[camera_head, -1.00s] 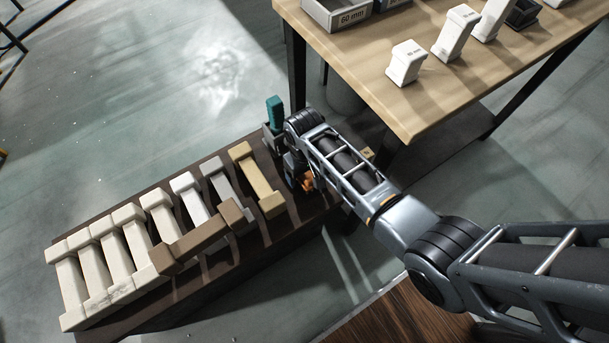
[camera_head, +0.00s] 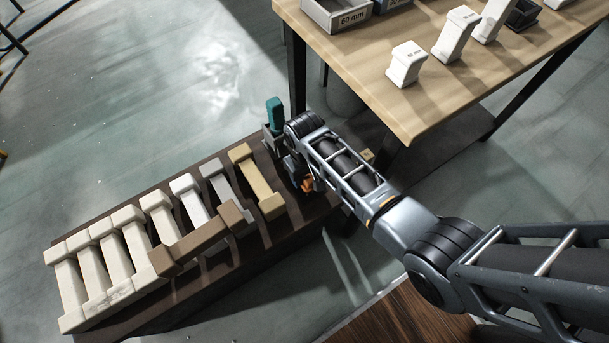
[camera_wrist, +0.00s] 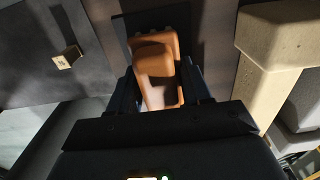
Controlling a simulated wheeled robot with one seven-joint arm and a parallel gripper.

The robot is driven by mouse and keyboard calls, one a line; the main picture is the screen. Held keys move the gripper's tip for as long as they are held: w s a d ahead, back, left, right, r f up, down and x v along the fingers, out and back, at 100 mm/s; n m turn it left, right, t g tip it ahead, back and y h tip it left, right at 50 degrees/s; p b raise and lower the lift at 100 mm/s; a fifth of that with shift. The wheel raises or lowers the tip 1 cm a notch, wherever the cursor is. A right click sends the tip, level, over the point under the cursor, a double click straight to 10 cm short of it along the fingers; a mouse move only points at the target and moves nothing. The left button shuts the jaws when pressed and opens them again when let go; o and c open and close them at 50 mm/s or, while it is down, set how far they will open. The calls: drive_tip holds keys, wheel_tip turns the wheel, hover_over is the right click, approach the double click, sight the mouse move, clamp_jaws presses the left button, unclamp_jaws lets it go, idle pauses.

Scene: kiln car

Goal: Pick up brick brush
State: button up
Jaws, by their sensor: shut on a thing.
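The brick brush (camera_wrist: 156,72) shows in the wrist view as an orange-brown piece between the dark fingers of my gripper (camera_wrist: 160,88). My gripper is shut on it. A dark flat shape lies behind the brush in that view. In the head view only a small orange part of the brush (camera_head: 308,185) shows, beside my dark gripper (camera_head: 299,172) at the right end of the dark kiln car deck (camera_head: 322,203). My wrist and forearm hide most of it, and I cannot tell whether it touches the deck.
A teal-topped object (camera_head: 275,113) stands just behind my gripper. A wooden table (camera_head: 400,105) is at upper right.

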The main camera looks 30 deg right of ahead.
drive_tip(key=shift+r+p, duration=1.3)
drive_tip(key=shift+r, duration=3.75)
drive_tip(key=o, duration=0.5)
drive_tip(key=c, duration=0.3)
wheel_tip(320, 180, up, 12)
drive_tip(key=p, duration=0.5)
